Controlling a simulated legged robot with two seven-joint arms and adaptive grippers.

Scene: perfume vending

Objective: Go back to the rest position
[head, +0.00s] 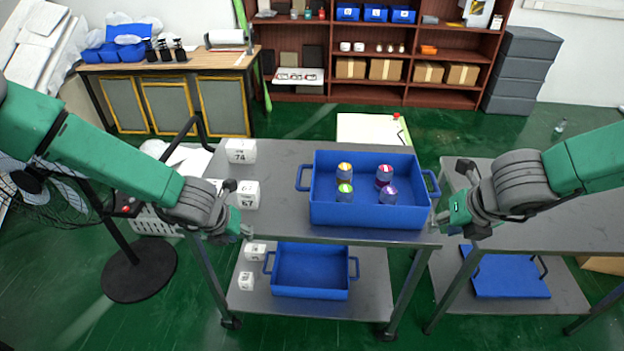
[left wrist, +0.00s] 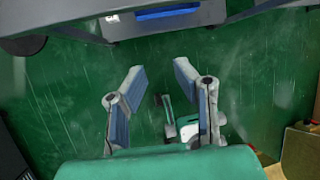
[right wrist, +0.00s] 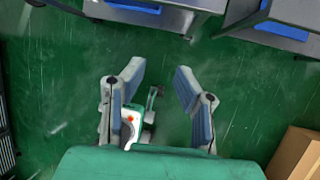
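My left gripper (head: 241,232) hangs at the left front edge of the grey cart, clear of the blue tray. In the left wrist view its fingers (left wrist: 160,70) are spread with nothing between them. My right gripper (head: 458,217) hangs by the gap between the cart and the right table. In the right wrist view its fingers (right wrist: 158,70) are also spread and empty. The blue tray (head: 366,217) rests on the cart's top and holds several small bottles with orange, red, green and purple tops, such as the green-topped one (head: 345,188).
A second blue tray (head: 310,293) sits on the cart's lower shelf. White number blocks (head: 241,151) stand along the cart's left side. The right table (head: 560,222) has a blue lid-like tray (head: 508,277) below. A fan stand (head: 138,272) is at left; shelves (head: 390,92) stand behind.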

